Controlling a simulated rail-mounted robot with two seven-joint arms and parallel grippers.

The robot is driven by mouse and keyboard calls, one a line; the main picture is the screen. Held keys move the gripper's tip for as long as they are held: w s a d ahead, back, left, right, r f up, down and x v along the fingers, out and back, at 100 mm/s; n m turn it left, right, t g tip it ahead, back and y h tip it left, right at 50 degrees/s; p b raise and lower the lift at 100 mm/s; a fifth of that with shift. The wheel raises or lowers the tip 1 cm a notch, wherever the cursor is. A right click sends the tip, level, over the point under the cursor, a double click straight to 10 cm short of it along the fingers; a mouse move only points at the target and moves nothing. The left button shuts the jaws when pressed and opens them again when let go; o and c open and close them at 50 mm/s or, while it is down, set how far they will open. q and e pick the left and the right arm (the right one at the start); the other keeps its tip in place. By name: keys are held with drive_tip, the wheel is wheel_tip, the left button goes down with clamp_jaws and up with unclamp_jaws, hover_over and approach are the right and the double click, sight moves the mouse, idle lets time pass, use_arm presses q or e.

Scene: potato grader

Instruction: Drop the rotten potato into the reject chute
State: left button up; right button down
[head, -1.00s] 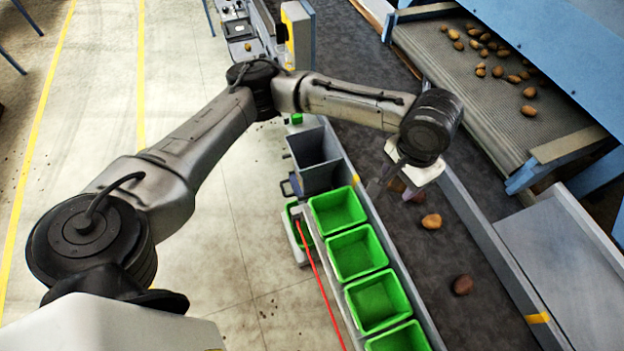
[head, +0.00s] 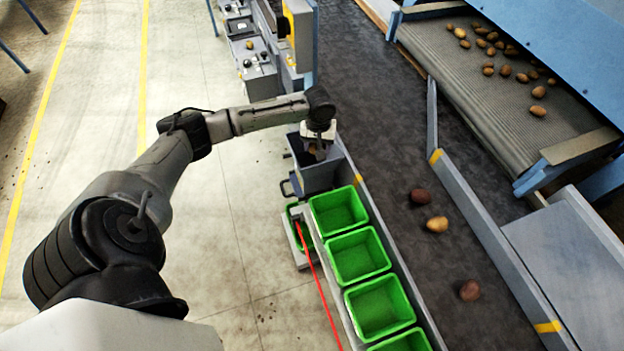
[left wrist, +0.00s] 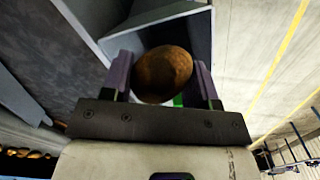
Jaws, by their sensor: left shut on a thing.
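My left gripper (head: 316,150) is over the grey reject chute (head: 318,178), a square open hopper beside the conveyor. In the left wrist view the gripper (left wrist: 164,85) is shut on a brown potato (left wrist: 165,74), with one finger on each side of it. The chute's grey wall (left wrist: 195,40) shows behind the potato in that view. In the head view the held potato (head: 314,150) is small and mostly hidden by the gripper. Rot on it cannot be made out clearly. My right gripper is not in view.
Green bins (head: 338,210) stand in a row in front of the chute, along the dark conveyor belt (head: 385,130). Loose potatoes, a dark one (head: 420,197), a yellowish one (head: 437,224) and another dark one (head: 469,290), lie on it. More lie on the upper belt (head: 450,80).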

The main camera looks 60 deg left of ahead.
use_arm(q)
drive_tip(key=w+a+f, duration=0.1)
drive_tip(key=w+a, duration=0.2)
drive_tip(key=a, duration=0.5)
wheel_tip(320, 180, down, 6)
drive_tip(key=m+b, duration=0.1)
drive_tip(key=b, duration=0.6)
drive_tip(key=shift+s, duration=0.3)
drive_tip(key=o, duration=1)
drive_tip(key=shift+f, duration=0.1)
drive_tip(key=shift+o, duration=0.2)
drive_tip(key=shift+a, duration=0.1)
